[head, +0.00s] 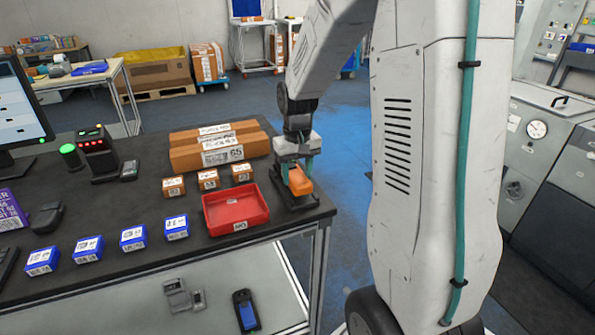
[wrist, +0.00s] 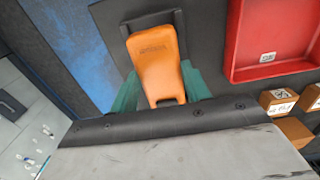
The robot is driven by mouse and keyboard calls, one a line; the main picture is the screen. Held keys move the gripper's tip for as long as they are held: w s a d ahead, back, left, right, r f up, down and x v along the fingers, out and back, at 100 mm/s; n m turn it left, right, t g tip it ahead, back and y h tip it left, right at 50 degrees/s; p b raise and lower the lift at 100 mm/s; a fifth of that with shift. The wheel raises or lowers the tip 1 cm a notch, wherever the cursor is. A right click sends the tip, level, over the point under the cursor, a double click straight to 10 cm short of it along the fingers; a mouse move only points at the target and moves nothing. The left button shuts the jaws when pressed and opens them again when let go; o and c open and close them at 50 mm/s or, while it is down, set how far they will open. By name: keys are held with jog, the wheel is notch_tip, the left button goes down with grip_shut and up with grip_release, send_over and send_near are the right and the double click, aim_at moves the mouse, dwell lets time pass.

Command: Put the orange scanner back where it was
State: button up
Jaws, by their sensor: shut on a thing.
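The orange scanner (head: 299,182) is at the right end of the dark table, just right of the red tray. My gripper (head: 294,172) reaches down from above and is shut on it. In the wrist view the orange scanner (wrist: 156,62) lies between my green fingers, its far end over a black stand (wrist: 180,22). The black stand's base (head: 301,202) shows on the table beneath the scanner in the head view. I cannot tell whether the scanner rests fully in the stand or hangs just above it.
A red tray (head: 236,222) stands close to the left of my gripper. Small brown boxes (head: 208,179) and long cartons (head: 219,154) lie behind it. Several blue boxes (head: 133,237) line the front. The table's right edge (head: 328,205) is close.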

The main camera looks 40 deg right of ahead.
aim_at(297, 176)
jog(key=shift+f, duration=0.35)
jog(key=o, duration=1.1)
jog(key=shift+o, duration=0.2)
notch_tip(297, 176, up, 12)
jog(key=s+a+r+n, duration=0.1)
jog(key=s+a+r, duration=0.4)
jog(key=s+a, duration=0.5)
jog(key=s+a+f+n, duration=0.1)
jog(key=s+a, duration=0.2)
jog(key=s, duration=0.4)
jog(key=s+a+f+n+t, duration=0.1)
jog(key=s+a, duration=0.1)
jog(key=s, duration=0.5)
jog(key=shift+a+f, duration=0.2)
jog(key=shift+a, duration=0.2)
